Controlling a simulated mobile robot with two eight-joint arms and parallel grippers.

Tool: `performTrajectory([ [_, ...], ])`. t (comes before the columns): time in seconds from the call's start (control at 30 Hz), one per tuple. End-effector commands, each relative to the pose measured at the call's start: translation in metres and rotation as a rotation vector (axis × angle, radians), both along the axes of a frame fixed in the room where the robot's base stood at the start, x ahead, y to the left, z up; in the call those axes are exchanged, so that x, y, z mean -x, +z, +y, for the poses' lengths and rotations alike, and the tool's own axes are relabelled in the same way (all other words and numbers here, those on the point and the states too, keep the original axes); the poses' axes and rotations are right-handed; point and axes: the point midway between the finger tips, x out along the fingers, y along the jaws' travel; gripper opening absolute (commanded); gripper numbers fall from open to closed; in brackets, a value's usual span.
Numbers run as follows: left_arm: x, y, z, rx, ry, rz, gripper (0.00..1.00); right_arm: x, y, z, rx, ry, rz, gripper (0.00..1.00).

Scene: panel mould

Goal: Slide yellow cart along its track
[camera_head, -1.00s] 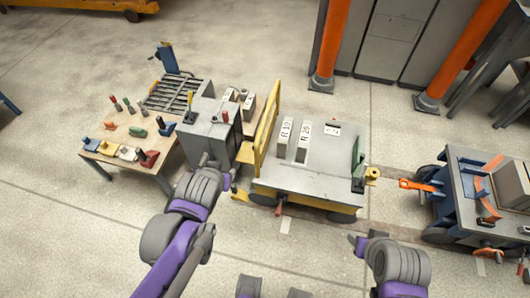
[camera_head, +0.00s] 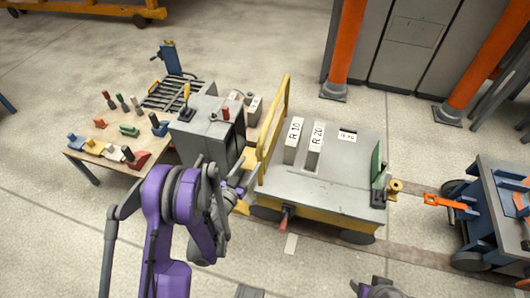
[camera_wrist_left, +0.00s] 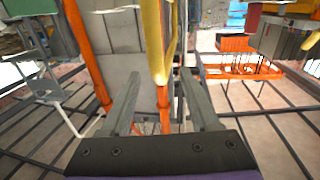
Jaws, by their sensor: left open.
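The yellow cart (camera_head: 335,180) has a grey top and a yellow upright handle frame (camera_head: 287,100) on its left side. My left gripper (camera_head: 245,182) is at the lower left of the handle frame. In the left wrist view the left gripper (camera_wrist_left: 160,76) is open, and a yellow bar (camera_wrist_left: 158,40) shows between and beyond its fingers. Whether the fingers touch the bar I cannot tell. My right gripper (camera_head: 372,288) shows only partly at the bottom edge, and its jaws are unclear.
Grey blocks marked R 10 (camera_head: 293,140) and R 20 (camera_head: 314,147) stand on the cart. A grey cabinet (camera_head: 210,135) and a wooden table (camera_head: 95,155) with tools are on the left. A blue cart (camera_head: 490,210) with an orange coupling (camera_head: 445,201) stands at right.

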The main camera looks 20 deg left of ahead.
Motion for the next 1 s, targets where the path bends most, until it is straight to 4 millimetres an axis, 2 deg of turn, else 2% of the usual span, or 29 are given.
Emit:
performTrajectory([
  [0.03, 0.001, -0.009, -0.002, 0.000, -0.014, -0.004, 0.62, -0.001, -0.004, 0.000, 0.000, 0.000, 0.001, 0.50],
  [0.17, 0.000, -0.013, -0.005, 0.004, -0.030, -0.007, 0.62, 0.000, 0.000, 0.000, 0.000, 0.000, 0.000, 0.50],
  [0.27, -0.007, -0.010, -0.006, 0.004, -0.031, -0.008, 0.62, 0.002, 0.012, 0.000, 0.000, 0.000, -0.003, 0.50],
  [0.43, -0.025, -0.005, -0.011, 0.003, -0.031, -0.011, 0.62, 0.005, 0.042, 0.000, 0.000, 0.000, -0.013, 0.50],
  [0.5, -0.041, -0.011, -0.014, 0.003, -0.031, -0.008, 0.62, 0.004, 0.035, 0.000, 0.000, 0.000, -0.011, 0.50],
  [0.7, -0.078, -0.013, -0.021, 0.004, -0.030, -0.007, 0.62, 0.004, 0.033, 0.000, 0.000, 0.000, -0.010, 0.50],
  [0.83, -0.094, -0.013, -0.024, 0.003, -0.029, -0.008, 0.62, 0.004, 0.033, 0.000, 0.000, 0.000, -0.010, 0.50],
  [1.0, -0.103, -0.013, -0.026, 0.003, -0.028, -0.008, 0.62, 0.004, 0.032, 0.000, 0.000, 0.000, -0.010, 0.50],
])
